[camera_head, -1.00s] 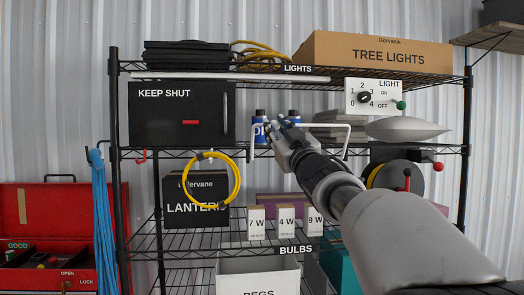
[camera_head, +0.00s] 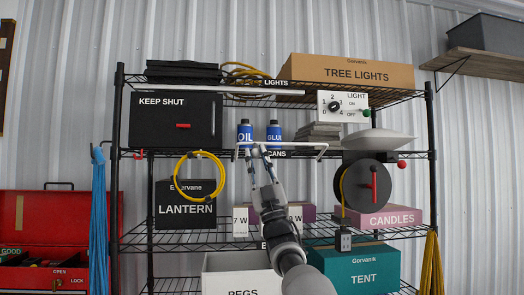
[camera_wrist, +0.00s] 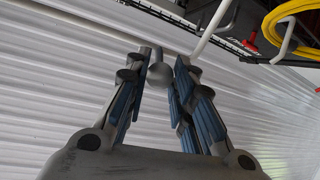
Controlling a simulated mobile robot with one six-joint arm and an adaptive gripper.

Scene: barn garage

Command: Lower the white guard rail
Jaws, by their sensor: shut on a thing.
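The white guard rail (camera_head: 300,144) is a thin bent bar in front of the blue oil can (camera_head: 245,131) and the blue glue can (camera_head: 275,132) on the middle shelf. Its long bar crosses at about the cans' bases, with short bent ends. My gripper (camera_head: 256,149) reaches up from below and is shut on the rail, left of its middle. In the wrist view, my fingers (camera_wrist: 160,72) close around a grey rounded piece, and the rail's bent end (camera_wrist: 214,30) shows beyond them. The exact contact is partly hidden by the fingers.
A black cabinet (camera_head: 155,120) marked KEEP SHUT stands left of the cans. A light switch box (camera_head: 330,115) and a round reel (camera_head: 352,188) with a red handle are to the right. A yellow cable loop (camera_head: 178,192) hangs lower left. Boxes sit below my arm.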

